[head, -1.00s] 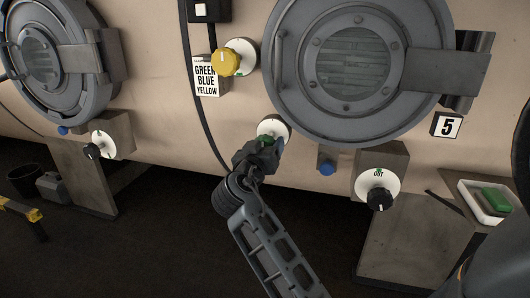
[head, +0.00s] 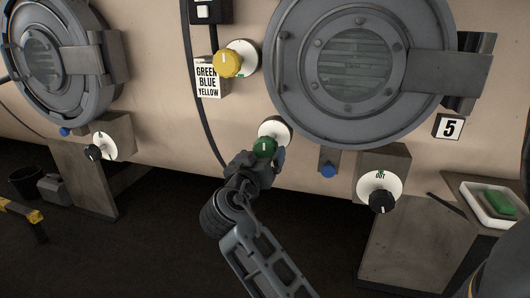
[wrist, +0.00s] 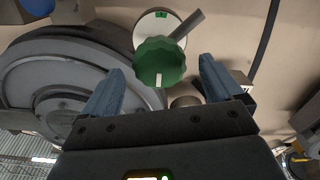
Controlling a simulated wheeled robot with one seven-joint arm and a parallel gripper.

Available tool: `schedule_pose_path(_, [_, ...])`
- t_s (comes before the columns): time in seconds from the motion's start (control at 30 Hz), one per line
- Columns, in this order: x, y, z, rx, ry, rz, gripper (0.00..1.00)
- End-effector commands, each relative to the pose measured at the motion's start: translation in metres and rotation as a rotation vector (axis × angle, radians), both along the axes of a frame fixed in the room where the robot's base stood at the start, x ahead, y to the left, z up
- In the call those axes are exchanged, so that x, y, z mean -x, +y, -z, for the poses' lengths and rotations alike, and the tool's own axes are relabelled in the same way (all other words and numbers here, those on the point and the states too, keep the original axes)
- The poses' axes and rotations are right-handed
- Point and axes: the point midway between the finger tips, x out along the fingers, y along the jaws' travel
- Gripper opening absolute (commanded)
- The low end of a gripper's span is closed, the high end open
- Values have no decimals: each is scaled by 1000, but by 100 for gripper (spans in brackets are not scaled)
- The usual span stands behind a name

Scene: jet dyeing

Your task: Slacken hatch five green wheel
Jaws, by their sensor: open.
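The green wheel (head: 264,147) is a ribbed knob with a white mark, set in front of a round white dial plate (head: 274,128) at the lower left of hatch five (head: 352,72). In the wrist view the green wheel (wrist: 160,62) is in front of my gripper, between and beyond the fingertips. My gripper (head: 262,160) is just below the wheel in the head view. Its two blue fingers (wrist: 158,75) are spread apart in the wrist view, with nothing held. Whether a finger touches the wheel cannot be told.
A yellow knob (head: 230,62) sits above left, beside a sign (head: 208,78) reading green, blue, yellow. A small blue knob (head: 328,170) and a black knob (head: 383,201) are at the right. A tray (head: 474,211) holds a green block.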

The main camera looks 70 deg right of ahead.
Motion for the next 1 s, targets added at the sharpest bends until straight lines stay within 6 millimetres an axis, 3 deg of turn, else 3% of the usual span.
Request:
schedule_pose_path(0.1, [1,17,1,0,0,-2,93])
schedule_pose_path(0.27, [2,29,0,-1,-1,-2,93])
schedule_pose_path(0.87, [3,31,0,-1,0,0,93])
schedule_pose_path(1.0, [1,37,9,-15,23,-39,93])
